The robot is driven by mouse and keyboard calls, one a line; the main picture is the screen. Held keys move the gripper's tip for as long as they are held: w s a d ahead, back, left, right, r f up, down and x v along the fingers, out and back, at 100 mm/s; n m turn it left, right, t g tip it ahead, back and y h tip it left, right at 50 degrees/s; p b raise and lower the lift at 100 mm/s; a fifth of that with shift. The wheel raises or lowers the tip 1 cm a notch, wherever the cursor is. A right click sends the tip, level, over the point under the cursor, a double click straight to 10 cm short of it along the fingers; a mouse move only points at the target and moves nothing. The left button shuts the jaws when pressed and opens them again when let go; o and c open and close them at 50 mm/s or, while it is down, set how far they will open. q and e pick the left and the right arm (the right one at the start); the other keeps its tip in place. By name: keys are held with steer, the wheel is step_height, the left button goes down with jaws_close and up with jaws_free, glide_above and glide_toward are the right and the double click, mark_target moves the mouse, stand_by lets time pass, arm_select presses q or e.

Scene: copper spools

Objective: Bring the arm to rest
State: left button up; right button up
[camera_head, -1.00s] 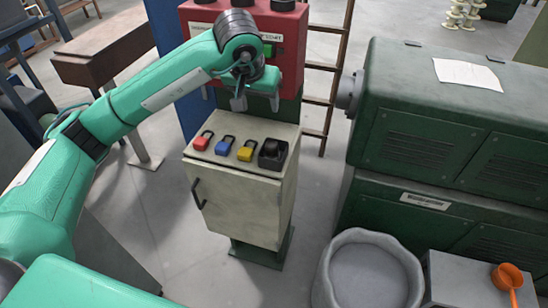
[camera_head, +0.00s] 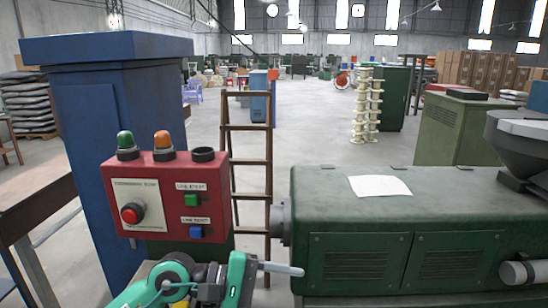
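My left arm comes in at the bottom edge, in front of the red control box. My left gripper (camera_head: 283,268) shows as teal parts with a pale grey finger pointing right. I see it side-on, so its opening is unclear, and I see nothing held in it. The red control box (camera_head: 160,190) carries a green lamp, an orange lamp and a dark cap on top. Its front has a red round button (camera_head: 132,213), a green button (camera_head: 191,200) and a blue button (camera_head: 195,232). My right gripper is not in view.
A green machine (camera_head: 400,200) with a paper sheet (camera_head: 380,186) fills the right front. A brown ladder (camera_head: 250,127) stands behind the control box, and a blue cabinet (camera_head: 85,110) at left. Cream spool stacks (camera_head: 360,105) stand farther back. Floor between ladder and stacks is open.

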arm_select(q)
step_height(320, 180, up, 4)
steer(key=s+r+n+t+h, duration=0.1)
steer(key=n+t+h, duration=0.1)
steer(key=n+h, duration=0.35)
steer(key=w+a+n+t+y, duration=0.25)
steer(key=a+n+t, duration=0.4)
steer(key=n, duration=0.65)
steer(key=w+a+n+t+y, duration=0.2)
steer(key=a+n+t+y, duration=0.1)
steer(key=n+t, duration=0.85)
steer(key=s+a+f+n+g+y, duration=0.1)
steer(key=a+f+n+g+y, duration=0.1)
steer(key=a+f+n+y, duration=0.8)
steer(key=s+a+f+n+g+y, duration=0.1)
steer(key=a+f+n+g+y, duration=0.2)
steer(key=f+n+y, duration=0.8)
steer(key=s+a+f+n+g+h, duration=0.1)
steer(key=s+f+n+g+h, duration=0.2)
steer(key=s+f+n+g, duration=0.6)
steer(key=s+a+f+n+g+h, duration=0.1)
steer(key=s+f+n+g+h, duration=0.4)
steer(key=s, duration=0.8)
step_height(320, 180, down, 32)
steer(key=m+y, duration=0.1)
steer(key=y, duration=0.1)
steer(key=s+a+f, duration=0.3)
steer(key=s+f, duration=1.7)
steer(key=shift+a+g, duration=0.2)
steer(key=shift+g, duration=0.1)
